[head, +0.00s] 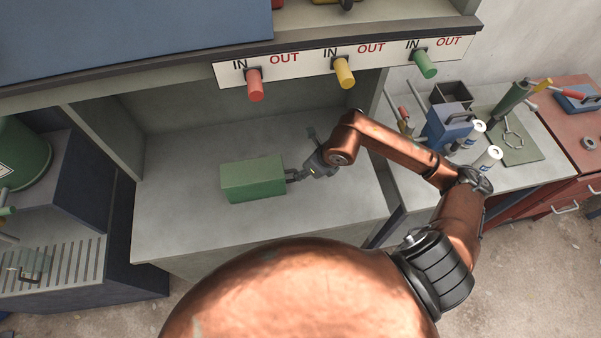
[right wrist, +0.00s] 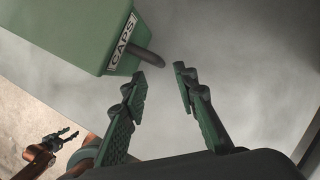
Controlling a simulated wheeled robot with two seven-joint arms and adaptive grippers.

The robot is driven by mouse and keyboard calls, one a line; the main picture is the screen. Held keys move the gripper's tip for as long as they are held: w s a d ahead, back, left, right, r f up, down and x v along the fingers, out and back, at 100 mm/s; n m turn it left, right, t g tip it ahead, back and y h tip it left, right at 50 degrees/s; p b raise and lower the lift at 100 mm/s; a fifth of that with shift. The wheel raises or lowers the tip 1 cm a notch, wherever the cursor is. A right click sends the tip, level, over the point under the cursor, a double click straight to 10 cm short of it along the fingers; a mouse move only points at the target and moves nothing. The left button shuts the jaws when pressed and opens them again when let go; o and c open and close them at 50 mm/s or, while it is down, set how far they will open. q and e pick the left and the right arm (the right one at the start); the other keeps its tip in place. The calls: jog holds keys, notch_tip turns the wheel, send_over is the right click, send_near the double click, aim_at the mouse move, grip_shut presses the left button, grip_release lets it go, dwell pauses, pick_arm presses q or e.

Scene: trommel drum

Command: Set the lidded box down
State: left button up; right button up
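The green lidded box (head: 253,179) appears to rest on the grey bench floor under the shelf; I cannot see its underside. In the right wrist view the box (right wrist: 72,32) shows a white CAPS label (right wrist: 122,40) and a dark handle (right wrist: 146,61). My right gripper (head: 290,175) is at the box's right end, and in the wrist view its fingers (right wrist: 165,65) are apart. The handle's end is close to the left fingertip, and nothing is clamped between the fingers. My left gripper (right wrist: 68,135) shows far off in the wrist view, its fingers apart.
Red (head: 255,85), yellow (head: 345,73) and green (head: 426,64) handles project from the IN/OUT strip above. A blue box (head: 447,130) and white cans stand on the side table at right. A green drum (head: 22,155) is at left. The bench around the green box is clear.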

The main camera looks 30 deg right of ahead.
pick_arm(q)
jog(key=shift+f, duration=0.15)
pick_arm(e)
jog(key=v, duration=0.7)
pick_arm(q)
jog(key=shift+c, duration=0.3)
pick_arm(e)
jog(key=shift+s+r, duration=0.1)
dwell(0.8)
